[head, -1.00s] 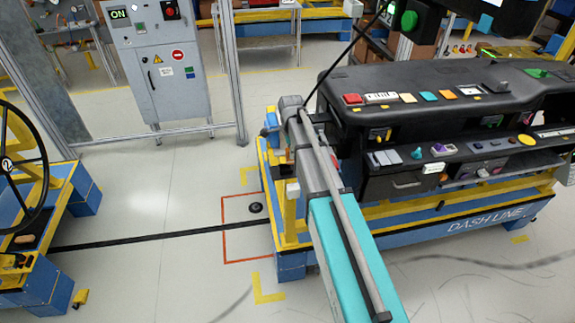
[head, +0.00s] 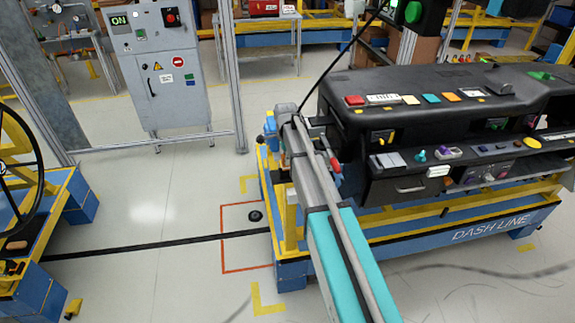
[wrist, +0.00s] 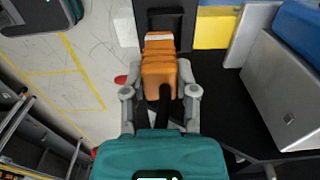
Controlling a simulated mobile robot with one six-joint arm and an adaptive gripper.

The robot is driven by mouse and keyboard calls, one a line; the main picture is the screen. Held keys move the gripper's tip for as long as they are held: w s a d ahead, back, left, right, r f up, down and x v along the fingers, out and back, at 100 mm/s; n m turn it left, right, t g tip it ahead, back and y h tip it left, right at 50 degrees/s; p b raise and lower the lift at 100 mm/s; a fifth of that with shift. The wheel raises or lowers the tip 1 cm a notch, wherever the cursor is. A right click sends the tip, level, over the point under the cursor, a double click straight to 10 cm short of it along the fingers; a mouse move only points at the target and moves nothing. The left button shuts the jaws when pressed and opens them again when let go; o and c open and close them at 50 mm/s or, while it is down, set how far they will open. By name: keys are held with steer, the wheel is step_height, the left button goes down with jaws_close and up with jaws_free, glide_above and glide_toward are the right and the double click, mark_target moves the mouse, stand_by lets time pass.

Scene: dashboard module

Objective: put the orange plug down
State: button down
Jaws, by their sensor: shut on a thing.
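The orange plug (wrist: 159,66) is a ribbed block with a pale top edge, seen in the wrist view. My gripper (wrist: 160,92) is shut on it, with one grey finger on each side. A black strap-like piece runs from the plug toward my teal wrist. The plug is in front of a dark upright part, and I cannot tell whether it touches anything below. In the head view my arm reaches to the left end of the dashboard, and the plug and the fingertips are hidden there.
The black dashboard (head: 420,84) with coloured buttons stands on a blue and yellow cart (head: 440,229). In the wrist view, a yellow block (wrist: 215,27) and a grey panel (wrist: 268,80) are close on the right. Open floor (head: 160,230) lies left of the cart.

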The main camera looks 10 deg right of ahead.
steer(key=shift+w+a+f+b, duration=0.1)
steer(key=shift+w+f+b, duration=0.4)
steer(key=shift+f+b, duration=0.15)
steer(key=shift+s+f+b, duration=0.1)
steer(key=shift+f+b, duration=1.25)
steer(key=shift+f, duration=0.05)
steer(key=shift+f, duration=0.1)
steer(key=shift+c, duration=2)
jaws_free()
step_height(320, 180, up, 12)
steer(key=p, duration=1.2)
steer(key=shift+r, duration=0.2)
